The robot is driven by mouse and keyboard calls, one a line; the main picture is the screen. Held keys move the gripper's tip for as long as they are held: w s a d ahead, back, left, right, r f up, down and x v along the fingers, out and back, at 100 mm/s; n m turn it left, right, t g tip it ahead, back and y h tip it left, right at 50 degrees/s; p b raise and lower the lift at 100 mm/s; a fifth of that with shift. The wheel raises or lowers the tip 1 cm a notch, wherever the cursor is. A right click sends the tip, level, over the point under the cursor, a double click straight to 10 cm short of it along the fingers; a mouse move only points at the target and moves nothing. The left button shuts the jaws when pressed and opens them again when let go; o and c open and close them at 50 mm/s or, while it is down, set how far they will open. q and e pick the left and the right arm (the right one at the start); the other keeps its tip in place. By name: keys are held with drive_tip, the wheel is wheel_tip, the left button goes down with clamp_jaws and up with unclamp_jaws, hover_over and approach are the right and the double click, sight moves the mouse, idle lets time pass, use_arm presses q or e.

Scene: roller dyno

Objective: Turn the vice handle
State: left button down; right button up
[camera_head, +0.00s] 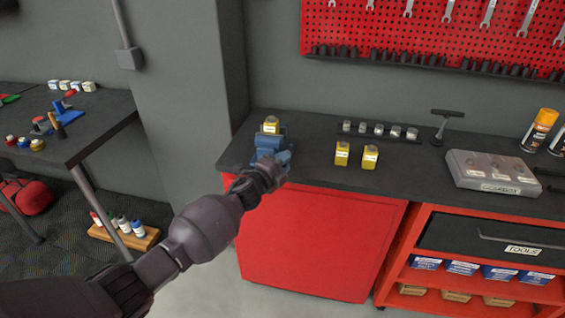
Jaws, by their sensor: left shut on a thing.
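The blue vice (271,137) stands at the left front part of the dark workbench top (310,162). A yellow block (270,125) shows at its top, seemingly between its jaws. My left gripper (280,164) is at the front of the vice, at the bench's front edge, and is shut on the vice handle. The handle is mostly hidden by my gripper. My right gripper is not in view.
Two yellow blocks (342,153) (370,157) stand right of the vice, before a row of small metal parts (378,131). A grey gearbox case (492,172) and spray cans (541,131) are farther right. A red pegboard (430,35) hangs behind.

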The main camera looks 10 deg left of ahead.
use_arm(q)
drive_tip(key=c, duration=1.3)
unclamp_jaws()
drive_tip(key=shift+s+d+f, duration=0.1)
drive_tip(key=shift+s+f, duration=0.1)
drive_tip(key=shift+f, duration=0.2)
drive_tip(key=o, duration=0.4)
drive_tip(key=shift+s+r, duration=0.15)
drive_tip(key=shift+r, duration=0.1)
drive_tip(key=v, duration=1)
drive_tip(key=shift+s+a+p, duration=0.25)
drive_tip(key=shift+a+p, duration=0.05)
drive_tip(key=shift+p, duration=0.1)
